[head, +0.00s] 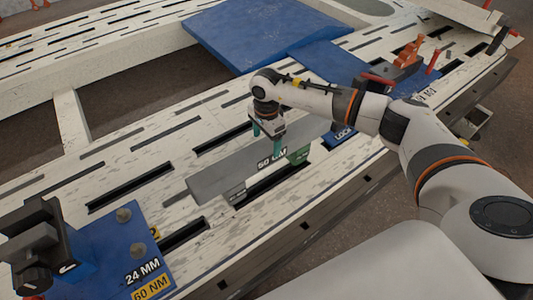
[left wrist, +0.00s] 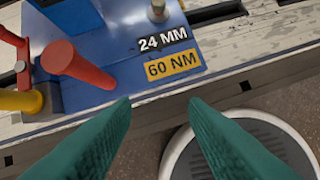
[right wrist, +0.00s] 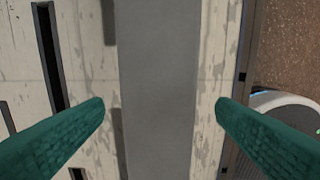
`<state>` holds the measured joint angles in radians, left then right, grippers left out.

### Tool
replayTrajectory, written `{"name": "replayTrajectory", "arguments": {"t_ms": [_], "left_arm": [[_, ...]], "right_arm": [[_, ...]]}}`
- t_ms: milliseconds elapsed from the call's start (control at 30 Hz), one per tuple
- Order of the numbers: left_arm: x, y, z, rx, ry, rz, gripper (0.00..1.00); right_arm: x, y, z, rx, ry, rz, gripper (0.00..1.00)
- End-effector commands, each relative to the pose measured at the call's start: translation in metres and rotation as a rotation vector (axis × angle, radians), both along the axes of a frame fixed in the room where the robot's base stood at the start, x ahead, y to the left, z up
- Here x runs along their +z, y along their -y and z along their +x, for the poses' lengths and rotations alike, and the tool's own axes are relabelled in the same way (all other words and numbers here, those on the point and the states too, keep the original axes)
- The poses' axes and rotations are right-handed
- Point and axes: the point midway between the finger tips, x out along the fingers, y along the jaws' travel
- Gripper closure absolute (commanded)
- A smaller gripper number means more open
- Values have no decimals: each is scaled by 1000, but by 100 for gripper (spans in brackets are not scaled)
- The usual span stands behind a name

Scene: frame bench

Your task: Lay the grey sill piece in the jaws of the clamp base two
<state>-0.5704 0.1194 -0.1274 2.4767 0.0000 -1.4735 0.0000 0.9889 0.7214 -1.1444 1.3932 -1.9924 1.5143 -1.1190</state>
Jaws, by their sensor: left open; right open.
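The grey sill piece (head: 218,178) is a long flat bar lying lengthwise along the slotted bench in the head view. A label starting with 50 shows near its middle. My right gripper (head: 267,142) is over the bar, pointing down. In the right wrist view the bar (right wrist: 158,90) runs between its two open green fingers (right wrist: 160,104), with gaps on both sides. My left gripper (left wrist: 160,100) is open and empty near the front edge of a blue base (left wrist: 110,65) marked 24 MM and 60 NM. I cannot tell which base is clamp base two.
The blue base (head: 112,258) with a dark clamp (head: 38,240) stands at the lower left. A blue panel (head: 255,30) lies at the back. Orange and red clamp parts (head: 410,52) stand at the back right. Slots (head: 130,188) cut the bench, and its front edge drops to the floor.

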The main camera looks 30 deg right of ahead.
Motion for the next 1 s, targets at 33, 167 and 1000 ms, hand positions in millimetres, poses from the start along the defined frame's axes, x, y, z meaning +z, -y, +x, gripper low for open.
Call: {"name": "replayTrajectory", "arguments": {"t_ms": [33,167,1000], "left_arm": [[0,3,8,-3,39,-8,60],[5,8,23,-10,124,-26,60],[9,9,29,-13,155,-32,60]], "right_arm": [[-9,0,0,-1,-1,1,20],[-23,0,0,0,0,1,20],[-26,0,0,0,2,1,100]]}}
